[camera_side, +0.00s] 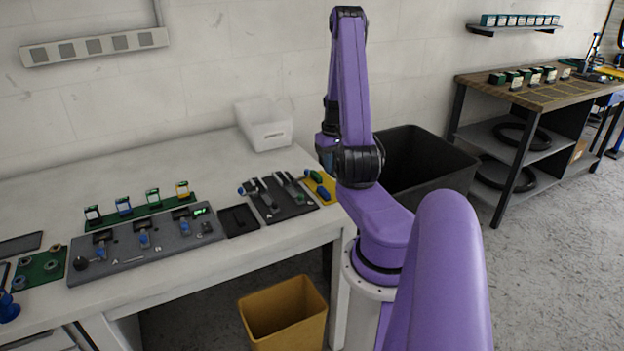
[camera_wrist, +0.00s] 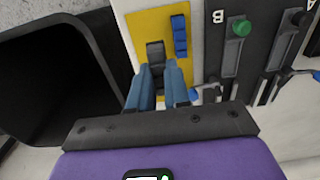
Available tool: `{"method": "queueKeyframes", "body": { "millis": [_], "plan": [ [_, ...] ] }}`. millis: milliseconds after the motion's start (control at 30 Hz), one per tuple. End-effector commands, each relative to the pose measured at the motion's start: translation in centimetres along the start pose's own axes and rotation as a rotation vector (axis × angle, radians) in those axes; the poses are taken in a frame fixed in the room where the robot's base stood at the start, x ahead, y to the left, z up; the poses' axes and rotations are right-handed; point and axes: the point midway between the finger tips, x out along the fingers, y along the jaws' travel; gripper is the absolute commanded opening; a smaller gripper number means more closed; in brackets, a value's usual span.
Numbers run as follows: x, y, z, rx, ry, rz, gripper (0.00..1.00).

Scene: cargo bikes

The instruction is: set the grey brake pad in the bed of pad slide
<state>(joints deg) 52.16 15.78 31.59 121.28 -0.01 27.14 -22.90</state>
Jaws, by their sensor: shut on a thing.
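The grey brake pad (camera_wrist: 155,50) is between the blue fingertips of my gripper (camera_wrist: 158,80), at the yellow mat (camera_wrist: 139,28). Whether it is clear of the mat, I cannot tell. A blue pad (camera_wrist: 180,36) lies beside it on the mat, and also shows in the side view (camera_side: 324,193). A green pad (camera_side: 315,176) lies at the mat's back. The dark pad slide panel (camera_side: 292,208) stands left of the mat. In the wrist view this panel (camera_wrist: 257,60) has tracks marked A and B, with a green knob (camera_wrist: 241,27) on B.
A large black bin (camera_side: 425,160) stands right of the table. A white bin (camera_side: 265,125) is at the table's back. A small black tray (camera_side: 238,221) and a grey fixture board (camera_side: 150,245) lie left of the slide panel. A yellow bin (camera_side: 285,315) is on the floor.

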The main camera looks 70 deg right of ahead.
Motion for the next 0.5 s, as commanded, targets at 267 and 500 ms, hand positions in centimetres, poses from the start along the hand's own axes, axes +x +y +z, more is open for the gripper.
{"method": "queueKeyframes", "body": {
  "millis": [267,500],
  "plan": [
    [0.0,-10.0,-3.2,-0.013,0.001,0.0,0.0],
    [0.0,-17.3,-4.1,-0.006,-0.001,0.0,0.0]
  ]
}}
